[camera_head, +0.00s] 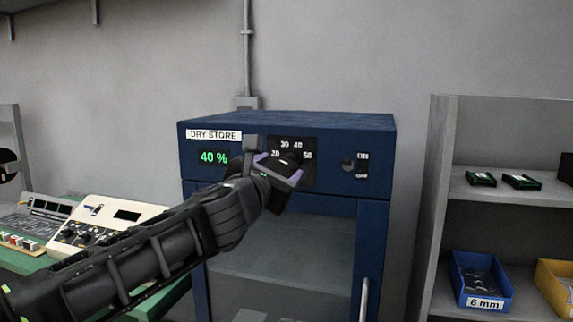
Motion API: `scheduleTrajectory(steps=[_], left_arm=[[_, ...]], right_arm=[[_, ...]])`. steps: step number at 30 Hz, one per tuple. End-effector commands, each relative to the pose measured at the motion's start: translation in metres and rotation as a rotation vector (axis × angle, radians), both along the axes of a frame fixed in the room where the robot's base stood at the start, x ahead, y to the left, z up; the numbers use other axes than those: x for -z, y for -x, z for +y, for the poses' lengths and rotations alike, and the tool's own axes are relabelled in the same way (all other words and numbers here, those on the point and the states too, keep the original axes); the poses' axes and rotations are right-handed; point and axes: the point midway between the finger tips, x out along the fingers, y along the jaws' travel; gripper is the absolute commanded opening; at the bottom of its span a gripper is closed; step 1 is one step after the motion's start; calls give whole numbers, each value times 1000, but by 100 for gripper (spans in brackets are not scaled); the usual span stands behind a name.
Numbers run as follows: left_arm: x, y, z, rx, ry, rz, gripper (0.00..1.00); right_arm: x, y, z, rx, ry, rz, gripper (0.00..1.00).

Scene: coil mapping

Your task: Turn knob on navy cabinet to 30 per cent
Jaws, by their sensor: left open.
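The navy cabinet (340,119) stands in the middle, labelled DRY STORE (214,135). Its green display (213,157) reads 40 %. A dark dial panel (308,180) on its upper front shows the marks 20, 30, 40 and 50. The knob itself is mostly hidden behind my left gripper (281,169). That gripper is open, with its fingers at the dial, one to each side of the knob's place. I cannot tell whether they touch the knob. My right gripper is not in view.
An ON/OFF switch (348,165) sits right of the dial. The cabinet's glass door has a pale handle (364,298). A grey shelf (440,200) with a blue bin (480,281) and a yellow bin (556,283) stands at right. A control box (104,226) is on the green bench at left.

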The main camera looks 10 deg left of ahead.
Motion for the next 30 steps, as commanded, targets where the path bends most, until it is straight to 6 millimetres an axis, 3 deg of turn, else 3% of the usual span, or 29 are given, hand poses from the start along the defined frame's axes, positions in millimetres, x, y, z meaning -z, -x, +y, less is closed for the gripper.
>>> scheduleTrajectory(steps=[3, 9, 19, 30], left_arm=[[0, -21, -2, 1, 1, 2, 60], [0, -44, -4, 1, 0, 0, 60], [0, -48, -3, 0, -1, -1, 60], [0, -48, -3, 0, -1, 0, 31]], right_arm=[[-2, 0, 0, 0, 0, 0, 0], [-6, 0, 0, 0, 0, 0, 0], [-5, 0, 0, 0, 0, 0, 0], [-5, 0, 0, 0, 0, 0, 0]])
